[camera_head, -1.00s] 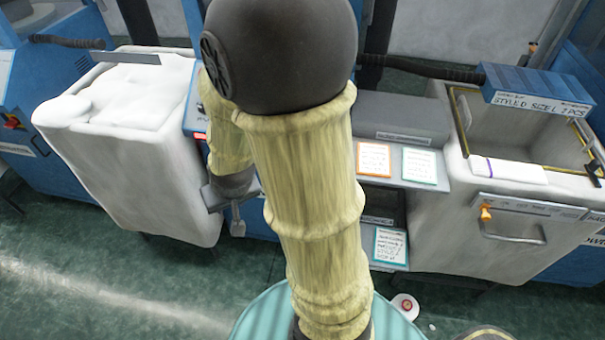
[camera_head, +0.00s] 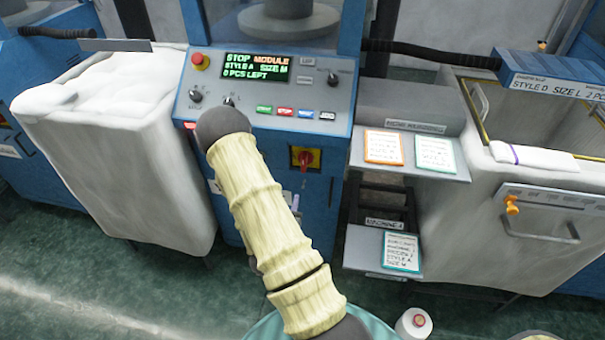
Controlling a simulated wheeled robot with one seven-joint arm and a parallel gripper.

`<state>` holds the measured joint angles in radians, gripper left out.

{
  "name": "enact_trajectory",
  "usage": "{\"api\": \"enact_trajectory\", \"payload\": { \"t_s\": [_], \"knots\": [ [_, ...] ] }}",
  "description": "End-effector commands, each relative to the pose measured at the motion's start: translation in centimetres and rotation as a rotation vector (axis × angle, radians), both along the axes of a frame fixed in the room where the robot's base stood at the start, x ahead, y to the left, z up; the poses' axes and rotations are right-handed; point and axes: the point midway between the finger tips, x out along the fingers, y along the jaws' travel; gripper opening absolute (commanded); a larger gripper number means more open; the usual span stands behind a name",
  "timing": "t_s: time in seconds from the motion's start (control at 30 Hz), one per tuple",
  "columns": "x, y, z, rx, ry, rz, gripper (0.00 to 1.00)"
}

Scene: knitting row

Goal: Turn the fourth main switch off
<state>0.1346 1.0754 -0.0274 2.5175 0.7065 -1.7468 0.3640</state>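A main switch (camera_head: 305,158), a red rotary knob on a yellow plate, sits on the blue front of the middle machine (camera_head: 345,110), below its control panel. The knob's exact turn is too small to read. The panel display (camera_head: 255,68) is lit and reads "STOP MODULE, STYLE A, SIZE M, 0 PCS LEFT". No number marks this switch as the fourth. My arm in its yellowish sleeve rises from the bottom and passes just left of the switch. My gripper is not clearly visible; the arm hides that area.
A white fabric-covered bin (camera_head: 110,140) stands left of the machine. Shelves with cards (camera_head: 408,172) and an open white bin (camera_head: 480,225) with a handle stand right. A white spool (camera_head: 413,323) is on the green floor (camera_head: 110,290), which is clear in front of the left bin.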

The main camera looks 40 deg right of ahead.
Motion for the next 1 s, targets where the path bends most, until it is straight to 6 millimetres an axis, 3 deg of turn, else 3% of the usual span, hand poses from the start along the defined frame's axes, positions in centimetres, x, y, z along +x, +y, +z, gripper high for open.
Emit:
{"api": "enact_trajectory", "payload": {
  "t_s": [0.03,0.1,0.57,0.77,1.0],
  "knots": [
    [-0.6,-0.3,-1.3,-0.046,-0.012,-0.005,0.37],
    [-1.2,-0.4,-1.5,-0.099,-0.035,-0.006,0.37],
    [-1.6,-0.5,-1.2,-0.154,-0.060,-0.004,0.37],
    [-0.8,-1.5,-1.1,-0.153,-0.064,-0.007,0.37],
    [1.7,-4.4,-1.1,-0.154,-0.065,-0.007,0.37]
  ]
}}
